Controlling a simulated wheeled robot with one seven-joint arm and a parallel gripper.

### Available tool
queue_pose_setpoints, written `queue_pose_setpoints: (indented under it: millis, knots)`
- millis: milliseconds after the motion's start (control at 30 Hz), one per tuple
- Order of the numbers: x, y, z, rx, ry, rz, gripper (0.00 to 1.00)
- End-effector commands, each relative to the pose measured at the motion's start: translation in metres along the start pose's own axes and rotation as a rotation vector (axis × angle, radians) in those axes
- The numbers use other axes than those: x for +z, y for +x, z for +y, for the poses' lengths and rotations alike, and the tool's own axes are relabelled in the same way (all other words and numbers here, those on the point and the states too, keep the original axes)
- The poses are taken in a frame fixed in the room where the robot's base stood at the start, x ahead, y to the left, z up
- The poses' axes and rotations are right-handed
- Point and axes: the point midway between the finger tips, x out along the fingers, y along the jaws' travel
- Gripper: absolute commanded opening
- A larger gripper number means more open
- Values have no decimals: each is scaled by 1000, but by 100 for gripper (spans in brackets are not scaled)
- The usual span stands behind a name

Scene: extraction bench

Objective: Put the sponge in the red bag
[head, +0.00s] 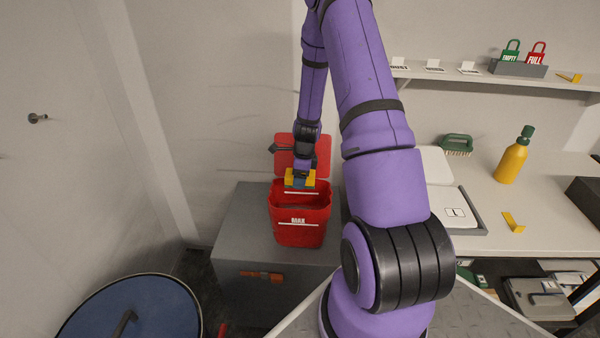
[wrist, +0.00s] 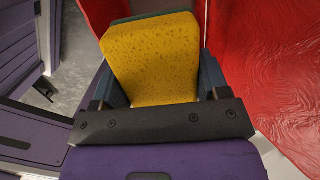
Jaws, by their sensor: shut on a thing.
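The sponge (wrist: 150,60) is a yellow porous block, held between the two fingers of my gripper (wrist: 155,90) in the wrist view. In the head view my gripper (head: 300,183) is shut on the yellow sponge (head: 290,178) over the mouth of the red bag (head: 299,233). The bag is a red open-topped container with a white label on its front and a red flap raised behind it. The sponge is at or just above the rim; how deep it sits I cannot tell. Red material (wrist: 270,60) fills the right of the wrist view.
The bag stands on a grey cabinet (head: 233,228). A blue round lid (head: 135,310) is at lower left. To the right, a bench holds a yellow bottle (head: 512,158), a green brush (head: 457,144) and a white tray (head: 455,208).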

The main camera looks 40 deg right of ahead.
Motion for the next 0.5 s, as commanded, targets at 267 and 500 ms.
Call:
queue_pose_setpoints:
  millis: [267, 500]
  knots:
    - [-4, 25, 0, 1, 1, 0, 43]
    - [-6, 45, 0, 1, 1, 0, 43]
